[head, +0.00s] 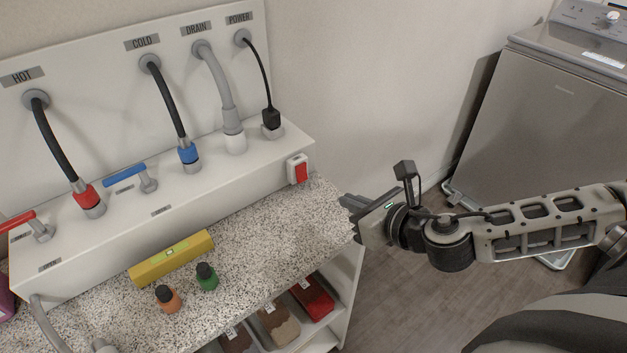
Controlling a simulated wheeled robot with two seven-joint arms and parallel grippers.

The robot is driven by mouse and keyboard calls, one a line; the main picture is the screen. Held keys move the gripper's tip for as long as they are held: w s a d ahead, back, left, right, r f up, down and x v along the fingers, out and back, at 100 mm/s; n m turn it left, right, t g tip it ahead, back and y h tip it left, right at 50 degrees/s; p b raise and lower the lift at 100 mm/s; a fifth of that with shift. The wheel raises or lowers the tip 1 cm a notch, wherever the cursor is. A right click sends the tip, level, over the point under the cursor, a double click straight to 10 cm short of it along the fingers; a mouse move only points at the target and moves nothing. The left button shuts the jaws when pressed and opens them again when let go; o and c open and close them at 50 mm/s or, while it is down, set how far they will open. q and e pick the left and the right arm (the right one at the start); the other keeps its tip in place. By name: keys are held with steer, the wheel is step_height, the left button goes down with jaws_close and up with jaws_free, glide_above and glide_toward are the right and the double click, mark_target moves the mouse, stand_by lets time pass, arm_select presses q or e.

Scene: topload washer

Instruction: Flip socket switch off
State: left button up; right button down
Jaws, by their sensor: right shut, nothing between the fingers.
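The socket switch, a red rocker in a white housing (298,170), sits on the front face of the white utility box at its right end. I cannot tell from this view whether it is on or off. The black power plug (271,118) stands in a round socket on top of the box, with its cord running up to the POWER outlet. My right gripper (347,203) is shut and empty, right of and below the switch, by the right edge of the speckled counter, apart from the switch. My left gripper is not in view.
The speckled counter (255,240) holds a yellow level (171,257), an orange bottle (167,299) and a green bottle (206,277). A washer (545,110) stands at right. The counter just below the switch is clear.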

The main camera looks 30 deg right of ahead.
mark_target(304, 179)
steer(key=x, duration=0.4)
steer(key=p+x, duration=0.1)
steer(key=x, duration=0.3)
steer(key=r+x, duration=0.1)
steer(key=x, duration=0.3)
steer(key=shift+w+a+p, duration=0.15)
steer(key=shift+w+p, duration=0.2)
steer(key=shift+w, duration=0.05)
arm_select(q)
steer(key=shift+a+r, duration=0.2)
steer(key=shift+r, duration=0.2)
